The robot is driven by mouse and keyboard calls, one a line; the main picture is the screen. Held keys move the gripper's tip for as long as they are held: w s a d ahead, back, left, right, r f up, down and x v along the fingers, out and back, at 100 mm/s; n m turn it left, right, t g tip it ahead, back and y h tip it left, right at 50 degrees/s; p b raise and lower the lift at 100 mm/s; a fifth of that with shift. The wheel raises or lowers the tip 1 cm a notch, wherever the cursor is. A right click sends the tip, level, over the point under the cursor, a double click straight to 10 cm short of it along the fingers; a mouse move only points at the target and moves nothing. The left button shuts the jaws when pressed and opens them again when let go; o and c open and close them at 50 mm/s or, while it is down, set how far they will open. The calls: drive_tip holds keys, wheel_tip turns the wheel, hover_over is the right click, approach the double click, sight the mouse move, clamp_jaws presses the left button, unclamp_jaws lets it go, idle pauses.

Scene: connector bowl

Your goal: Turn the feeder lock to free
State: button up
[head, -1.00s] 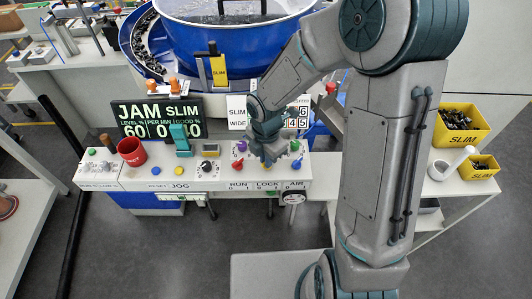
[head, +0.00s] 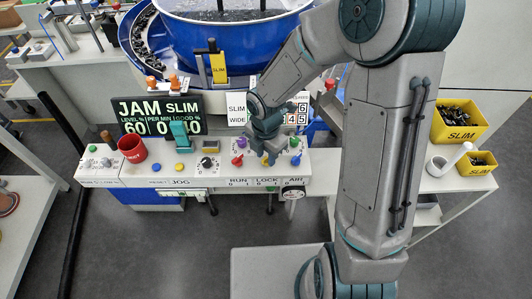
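The feeder lock is a small yellow knob (head: 265,161) above the LOCK label on the white control panel (head: 222,175). My gripper (head: 269,153) points down at this knob from above and partly hides it. The fingers are very small here, so I cannot tell whether they touch the knob or how far apart they are. The knob's exact setting is not readable.
A red RUN knob (head: 237,160) is close on the left and a blue AIR knob (head: 295,160) close on the right. Purple (head: 241,143) and green (head: 295,142) knobs stand behind. A display (head: 159,116) reads JAM SLIM. The blue bowl (head: 225,40) is behind.

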sight(266, 158)
wheel_tip(266, 158, up, 14)
drive_tip(key=p, duration=0.1)
idle(0.5)
idle(0.4)
drive_tip(key=s+d+r+m+t, duration=0.1)
drive_tip(key=s+d+r+m, duration=0.2)
drive_tip(key=m, duration=1)
drive_tip(key=s+d+r+m+t, duration=0.2)
drive_tip(key=s+d+r+m, duration=0.2)
drive_tip(key=s+d+m, duration=0.5)
drive_tip(key=shift+s+d+r+m+t, duration=0.25)
drive_tip(key=shift+s+m, duration=0.25)
drive_tip(key=shift+m, duration=1.9)
